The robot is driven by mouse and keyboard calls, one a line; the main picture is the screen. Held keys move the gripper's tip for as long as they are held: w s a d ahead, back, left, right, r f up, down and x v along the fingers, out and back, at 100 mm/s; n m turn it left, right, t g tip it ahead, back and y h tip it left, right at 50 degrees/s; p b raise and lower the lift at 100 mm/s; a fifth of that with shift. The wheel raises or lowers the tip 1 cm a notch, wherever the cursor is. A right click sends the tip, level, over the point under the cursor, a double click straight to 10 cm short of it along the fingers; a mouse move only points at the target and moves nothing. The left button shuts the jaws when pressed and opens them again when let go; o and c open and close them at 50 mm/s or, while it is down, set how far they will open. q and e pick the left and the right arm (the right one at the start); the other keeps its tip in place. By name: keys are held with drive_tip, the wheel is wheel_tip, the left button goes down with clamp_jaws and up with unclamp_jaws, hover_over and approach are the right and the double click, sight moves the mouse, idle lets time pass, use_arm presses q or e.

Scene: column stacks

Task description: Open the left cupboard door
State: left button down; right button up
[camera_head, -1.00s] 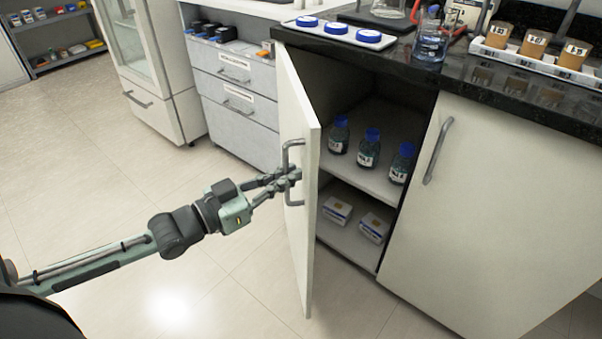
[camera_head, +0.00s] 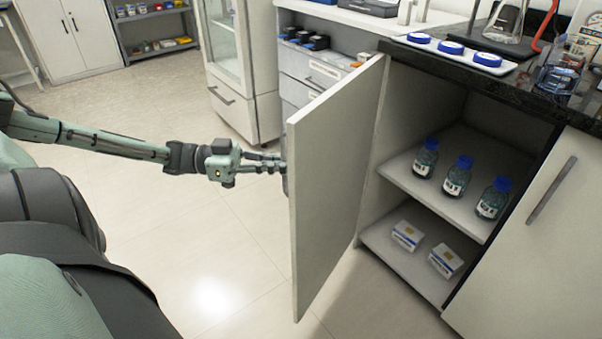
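The left cupboard door (camera_head: 338,170) stands wide open, swung out toward me, and its inner face shows. My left gripper (camera_head: 280,162) is at the door's free edge, on the outer side. Its fingertips and most of the door's handle are hidden behind the door, so I cannot tell whether it grips the handle. The open cupboard (camera_head: 400,170) shows two shelves: blue-capped bottles (camera_head: 457,178) on the upper one and two small white boxes (camera_head: 408,236) on the lower one. My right gripper is not in view.
The right cupboard door (camera_head: 530,240) is shut, with a bar handle (camera_head: 551,190). The dark countertop (camera_head: 500,80) above carries a white tray of blue-lidded dishes (camera_head: 450,47) and glassware. Grey drawers (camera_head: 300,88) and a glass-fronted cabinet (camera_head: 240,105) stand behind. The floor at left is clear.

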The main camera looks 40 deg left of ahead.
use_arm(q)
drive_tip(key=w+a+b, duration=0.1)
drive_tip(key=a+b, duration=0.1)
drive_tip(key=a, duration=0.7)
drive_tip(key=shift+a+b, duration=0.15)
drive_tip(key=shift+b, duration=0.15)
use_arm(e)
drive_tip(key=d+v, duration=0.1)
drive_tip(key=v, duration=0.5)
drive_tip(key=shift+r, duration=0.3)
use_arm(q)
drive_tip(key=shift+r, duration=0.1)
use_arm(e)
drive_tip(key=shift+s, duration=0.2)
use_arm(q)
drive_tip(key=c, duration=1.9)
unclamp_jaws()
drive_tip(key=v, duration=1.2)
